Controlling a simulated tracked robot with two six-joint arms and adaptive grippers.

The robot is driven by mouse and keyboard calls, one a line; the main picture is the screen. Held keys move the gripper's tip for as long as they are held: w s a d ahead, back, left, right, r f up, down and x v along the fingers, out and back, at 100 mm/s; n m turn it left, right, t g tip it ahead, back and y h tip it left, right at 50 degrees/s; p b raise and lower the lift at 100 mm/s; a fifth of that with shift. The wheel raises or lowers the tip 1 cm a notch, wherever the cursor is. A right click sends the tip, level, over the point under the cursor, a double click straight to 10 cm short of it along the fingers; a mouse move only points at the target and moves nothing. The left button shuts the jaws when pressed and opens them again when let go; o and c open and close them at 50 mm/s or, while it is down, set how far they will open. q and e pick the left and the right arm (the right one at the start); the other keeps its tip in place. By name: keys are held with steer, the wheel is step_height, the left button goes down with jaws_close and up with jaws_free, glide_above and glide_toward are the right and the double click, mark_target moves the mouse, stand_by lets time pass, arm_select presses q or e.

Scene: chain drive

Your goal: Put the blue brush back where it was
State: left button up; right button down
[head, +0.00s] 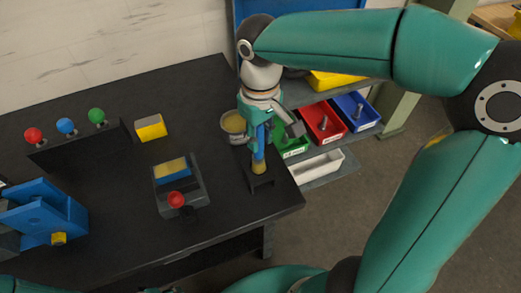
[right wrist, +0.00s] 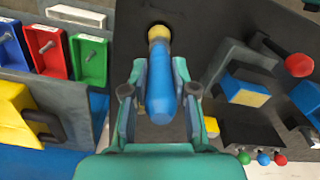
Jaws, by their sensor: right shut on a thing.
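The blue brush (head: 260,139) hangs upright in my right gripper (head: 262,130), its yellow tip (head: 259,167) pointing down at a small black stand (head: 262,183) near the table's right edge. From this angle I cannot tell whether the tip is inside the stand or just above it. In the right wrist view the brush (right wrist: 160,88) lies between the two fingers of my right gripper (right wrist: 160,100), which are shut on it. My left gripper is not in view.
An open tin (head: 233,124) stands close left of the brush. A black fixture with a red knob (head: 176,200) and a yellow-blue block (head: 150,127) are further left. Green, red (head: 323,122) and blue bins and a white tray (head: 317,168) sit on a shelf beyond the table's right edge.

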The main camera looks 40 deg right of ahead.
mark_target(260, 151)
steer(key=shift+f, duration=2.7)
steer(key=c, duration=0.9)
jaws_free()
steer(key=shift+r, duration=0.1)
step_height(260, 151, up, 12)
steer(key=shift+f+p, duration=0.1)
steer(key=shift+p, duration=0.2)
